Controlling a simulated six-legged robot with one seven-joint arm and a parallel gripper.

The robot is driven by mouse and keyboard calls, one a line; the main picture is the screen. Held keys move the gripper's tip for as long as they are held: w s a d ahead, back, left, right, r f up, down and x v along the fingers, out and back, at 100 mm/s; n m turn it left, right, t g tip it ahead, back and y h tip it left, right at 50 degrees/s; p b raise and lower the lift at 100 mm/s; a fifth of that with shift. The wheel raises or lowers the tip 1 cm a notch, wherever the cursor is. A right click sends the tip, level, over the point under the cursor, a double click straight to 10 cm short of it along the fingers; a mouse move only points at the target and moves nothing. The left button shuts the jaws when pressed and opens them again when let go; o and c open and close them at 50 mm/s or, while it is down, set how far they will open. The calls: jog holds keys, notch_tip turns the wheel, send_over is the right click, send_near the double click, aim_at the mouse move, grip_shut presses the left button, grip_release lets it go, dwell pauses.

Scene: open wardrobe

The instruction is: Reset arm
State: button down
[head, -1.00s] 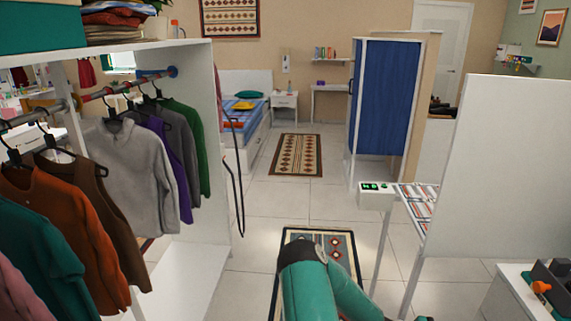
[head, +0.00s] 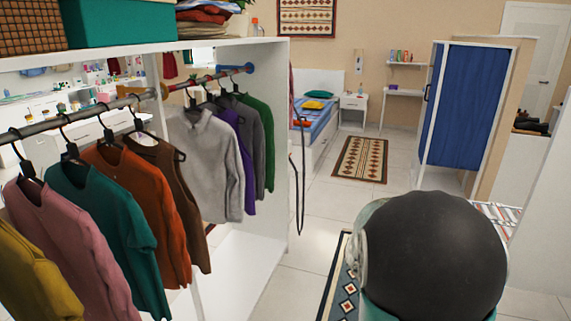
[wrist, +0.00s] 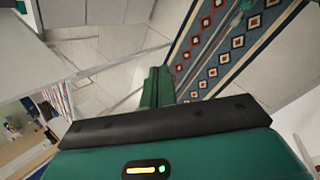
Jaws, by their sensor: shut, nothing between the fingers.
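My gripper (wrist: 156,80) shows in the wrist view as narrow dark green fingers beyond a black edge and a teal housing with a small lit indicator. The fingers are together with nothing held between them, above the floor. In the head view, the rounded black cap of my own arm fills the lower right and hides what is behind it. The gripper itself is not visible there.
A patterned rug (head: 345,295) lies near my arm. Bare floor (head: 335,215) lies between.

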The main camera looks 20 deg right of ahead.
jog(key=s+a+r+t+y, duration=0.1)
jog(key=a+r+t, duration=0.2)
jog(key=a, duration=0.6)
jog(key=s+a+r+t+y, duration=0.1)
jog(key=a+r+t+y, duration=0.1)
jog(key=a+r, duration=0.6)
jog(key=s+a+r+n+t+y, duration=0.1)
jog(key=a+r+t+y, duration=0.1)
jog(key=a+r, duration=0.4)
jog(key=a+t, duration=0.1)
jog(key=a, duration=0.4)
jog(key=shift+s+a+r+t, duration=0.15)
jog(key=shift+s+a+t, duration=0.1)
jog(key=shift+t, duration=0.15)
